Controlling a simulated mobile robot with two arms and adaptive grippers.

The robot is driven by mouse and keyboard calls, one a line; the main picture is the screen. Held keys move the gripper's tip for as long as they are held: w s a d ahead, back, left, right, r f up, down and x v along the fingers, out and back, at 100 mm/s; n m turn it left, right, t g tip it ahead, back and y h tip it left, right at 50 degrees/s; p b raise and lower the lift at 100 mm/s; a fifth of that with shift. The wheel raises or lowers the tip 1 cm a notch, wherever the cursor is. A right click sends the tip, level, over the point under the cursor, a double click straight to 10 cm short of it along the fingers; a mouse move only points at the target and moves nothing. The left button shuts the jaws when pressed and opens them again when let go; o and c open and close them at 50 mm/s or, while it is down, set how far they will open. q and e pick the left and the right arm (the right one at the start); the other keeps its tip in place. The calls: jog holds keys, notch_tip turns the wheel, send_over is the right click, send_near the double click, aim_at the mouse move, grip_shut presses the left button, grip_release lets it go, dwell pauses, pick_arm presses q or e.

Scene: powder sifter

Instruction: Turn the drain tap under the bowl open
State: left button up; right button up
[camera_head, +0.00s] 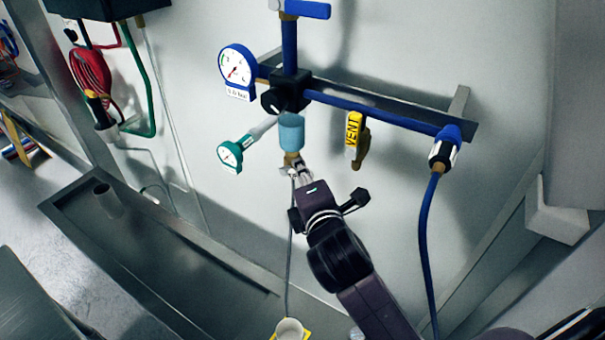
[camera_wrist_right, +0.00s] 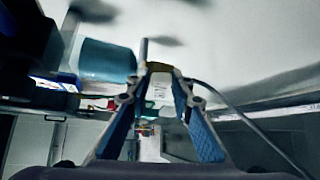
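The bowl (camera_head: 291,131) is a light-blue cylinder under the dark regulator block in the head view. It is also at the left in the right wrist view (camera_wrist_right: 105,61). The small brass and silver drain tap (camera_head: 291,158) is at its lower end, partly covered by my right gripper (camera_head: 296,169). In the right wrist view, the fingers of my right gripper (camera_wrist_right: 163,76) lean together with the brass of the tap (camera_wrist_right: 158,67) at their tips. I cannot tell whether the tips press on it. My left gripper is not in view.
A blue gauge (camera_head: 237,72), a teal gauge (camera_head: 230,155) and a yellow VENT handle (camera_head: 354,138) surround the bowl. A blue hose (camera_head: 426,240) hangs at the right. A small white cup (camera_head: 290,330) stands below. A metal trough (camera_head: 150,255) lies lower left.

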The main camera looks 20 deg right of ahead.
jog(key=shift+o, duration=1)
jog(key=shift+f, duration=0.15)
